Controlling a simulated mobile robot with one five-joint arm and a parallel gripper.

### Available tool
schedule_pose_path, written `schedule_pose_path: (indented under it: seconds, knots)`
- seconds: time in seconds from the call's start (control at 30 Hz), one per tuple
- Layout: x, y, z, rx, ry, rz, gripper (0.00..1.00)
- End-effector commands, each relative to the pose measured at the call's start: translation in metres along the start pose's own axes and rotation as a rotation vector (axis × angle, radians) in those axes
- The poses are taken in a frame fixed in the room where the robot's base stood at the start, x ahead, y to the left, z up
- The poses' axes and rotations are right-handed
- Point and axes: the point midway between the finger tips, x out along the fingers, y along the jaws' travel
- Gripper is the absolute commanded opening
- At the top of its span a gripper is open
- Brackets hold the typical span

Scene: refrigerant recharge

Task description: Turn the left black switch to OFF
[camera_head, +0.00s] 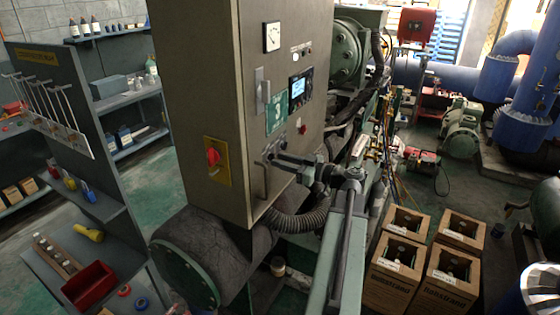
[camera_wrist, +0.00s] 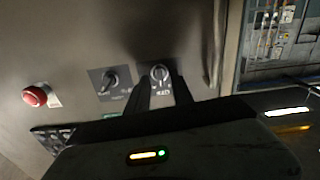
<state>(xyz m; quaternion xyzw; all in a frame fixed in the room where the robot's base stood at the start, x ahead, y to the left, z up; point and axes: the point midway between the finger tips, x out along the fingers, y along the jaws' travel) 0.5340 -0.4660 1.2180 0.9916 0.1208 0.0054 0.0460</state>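Two rotary switches sit side by side on the cabinet panel in the wrist view. One is a black switch (camera_wrist: 110,82) on a dark plate, its handle tilted. The other switch (camera_wrist: 159,74), with a pale, brightly lit knob, is to its right in this picture, towards the handle. My gripper (camera_wrist: 163,84) has its two fingers apart, one on each side of this second switch; I cannot tell whether they touch it. The switch labels are too small to read. In the head view my gripper (camera_head: 274,160) reaches the lower panel and hides the switches.
A red button (camera_wrist: 36,96) lies left of the switches in the wrist view. A bar handle (camera_head: 264,178) stands out beside my gripper in the head view. The grey cabinet (camera_head: 195,90) has a red rotary switch (camera_head: 213,157) on its side. Cardboard boxes (camera_head: 395,285) stand at lower right.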

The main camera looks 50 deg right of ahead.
Motion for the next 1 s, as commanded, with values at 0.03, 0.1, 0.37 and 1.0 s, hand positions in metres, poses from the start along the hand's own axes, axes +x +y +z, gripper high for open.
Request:
schedule_pose_path:
  seconds: [0.03, 0.1, 0.37, 1.0]
  knots:
    - [-0.007, 0.000, 0.000, 0.000, 0.000, 0.003, 0.28]
    - [-0.015, 0.000, 0.000, 0.000, 0.000, 0.002, 0.28]
    - [-0.045, 0.000, 0.000, -0.001, 0.000, 0.003, 0.28]
    - [-0.081, 0.000, 0.000, -0.001, 0.000, 0.001, 0.28]
